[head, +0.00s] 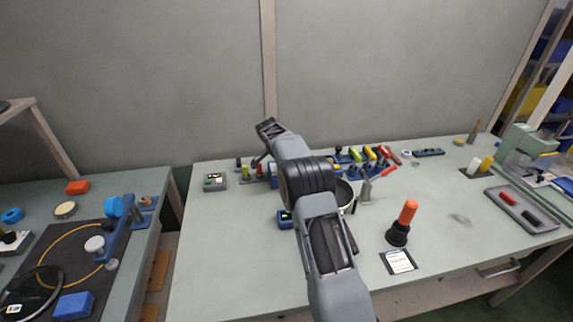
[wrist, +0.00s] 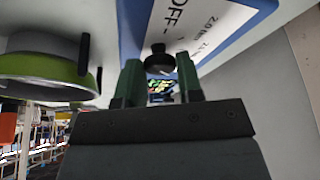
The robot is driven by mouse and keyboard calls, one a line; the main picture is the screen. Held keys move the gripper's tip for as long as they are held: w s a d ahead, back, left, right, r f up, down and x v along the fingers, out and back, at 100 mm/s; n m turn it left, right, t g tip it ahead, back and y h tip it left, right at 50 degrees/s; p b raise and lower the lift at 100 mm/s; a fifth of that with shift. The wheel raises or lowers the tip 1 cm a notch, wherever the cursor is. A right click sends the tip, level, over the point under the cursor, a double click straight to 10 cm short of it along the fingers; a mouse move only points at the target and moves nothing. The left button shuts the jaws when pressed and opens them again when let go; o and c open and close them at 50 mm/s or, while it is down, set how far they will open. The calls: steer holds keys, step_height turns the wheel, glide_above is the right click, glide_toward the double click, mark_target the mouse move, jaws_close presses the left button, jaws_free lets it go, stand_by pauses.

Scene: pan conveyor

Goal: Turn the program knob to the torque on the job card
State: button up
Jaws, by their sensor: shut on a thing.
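The program knob (wrist: 157,61) is a small black knob on a white panel with a blue border (wrist: 215,28). Printed beside it are "OFF" and torque marks, of which "2.0 Nm" is legible. My gripper (wrist: 160,76) has its green fingers on either side of the knob, shut on it. The knob's pointer setting cannot be made out.
A rounded green and grey thing (wrist: 45,68) hangs close at the left in the wrist view. In the head view, an orange-handled tool (head: 404,222) stands near the card. Several coloured tools line the bench's back. The bench's front left (head: 230,260) is clear.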

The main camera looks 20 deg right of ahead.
stand_by(0.4)
steer(key=o, duration=0.9)
steer(key=shift+r, duration=0.1)
steer(key=v, duration=1.3)
steer(key=shift+a+r+p, duration=0.1)
steer(key=shift+r+p, duration=0.2)
steer(key=shift+p, duration=0.05)
